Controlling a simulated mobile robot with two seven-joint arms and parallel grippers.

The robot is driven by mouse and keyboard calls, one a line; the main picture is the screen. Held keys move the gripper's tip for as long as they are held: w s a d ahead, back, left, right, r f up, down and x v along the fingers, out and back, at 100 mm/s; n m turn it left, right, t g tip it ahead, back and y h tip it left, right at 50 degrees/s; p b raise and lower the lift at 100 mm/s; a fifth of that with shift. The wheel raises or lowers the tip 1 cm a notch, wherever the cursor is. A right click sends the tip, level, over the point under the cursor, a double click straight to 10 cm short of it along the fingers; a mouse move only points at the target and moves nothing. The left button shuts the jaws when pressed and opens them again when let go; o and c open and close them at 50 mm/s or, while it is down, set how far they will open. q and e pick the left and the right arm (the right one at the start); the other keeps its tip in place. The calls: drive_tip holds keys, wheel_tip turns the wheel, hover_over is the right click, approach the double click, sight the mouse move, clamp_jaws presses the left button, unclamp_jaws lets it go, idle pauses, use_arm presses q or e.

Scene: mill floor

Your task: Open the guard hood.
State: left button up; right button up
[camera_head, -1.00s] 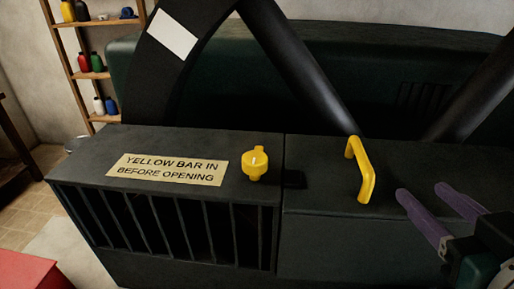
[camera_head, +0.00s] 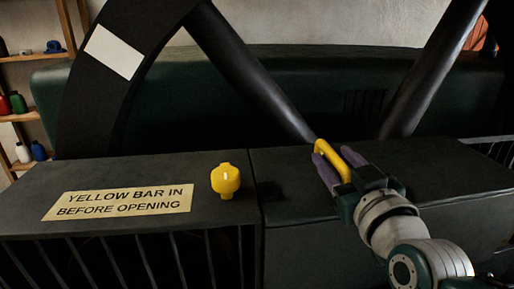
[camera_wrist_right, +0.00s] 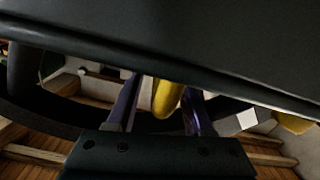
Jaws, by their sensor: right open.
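The guard hood (camera_head: 290,235) is a dark box with a yellow bar handle (camera_head: 341,169) on its top. It looks closed, its top level with the housing to its left. My right gripper (camera_head: 333,153) has its two purple fingers apart, on either side of the yellow handle. In the right wrist view the handle (camera_wrist_right: 168,98) also shows between the two fingers, with a gap to each side. A yellow knob (camera_head: 225,181) stands on the housing left of the seam. My left gripper is not in view.
The left housing (camera_head: 120,170) carries a label (camera_head: 120,201) reading "YELLOW BAR IN BEFORE OPENING" and has a barred front. Thick dark struts (camera_head: 255,75) rise behind the handle, before a dark green machine body (camera_head: 300,75). A shelf with bottles (camera_head: 20,105) stands far left.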

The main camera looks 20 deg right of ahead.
drive_tip(key=shift+w, duration=0.3)
clamp_jaws()
idle(0.3)
idle(1.0)
